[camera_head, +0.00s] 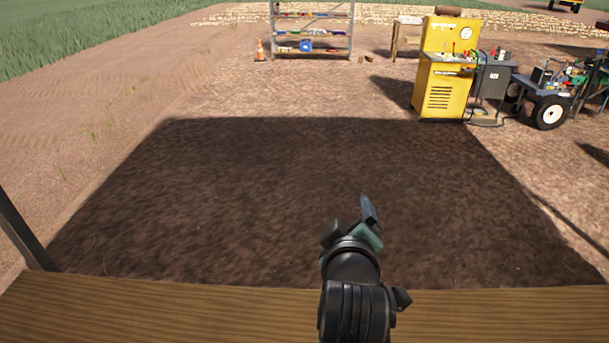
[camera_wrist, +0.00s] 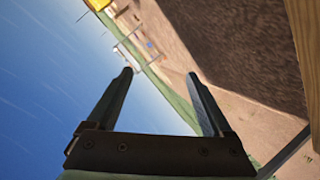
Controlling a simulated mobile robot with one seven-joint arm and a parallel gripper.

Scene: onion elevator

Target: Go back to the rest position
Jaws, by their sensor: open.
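My gripper (camera_head: 368,212) is raised at the end of my arm in the head view, at the lower middle, over the far edge of a wooden surface. In the wrist view my gripper (camera_wrist: 160,75) shows its two dark fingers spread wide apart, with nothing between them. The wrist view is strongly tilted, with blue sky at left and ground at right.
A wooden board (camera_head: 200,312) spans the bottom, with a dark post (camera_head: 22,232) at left. Shaded soil beyond is clear. Farther off stand a metal shelf (camera_head: 312,33), an orange cone (camera_head: 260,50), a yellow machine (camera_head: 443,88) and a wheeled cart (camera_head: 550,112).

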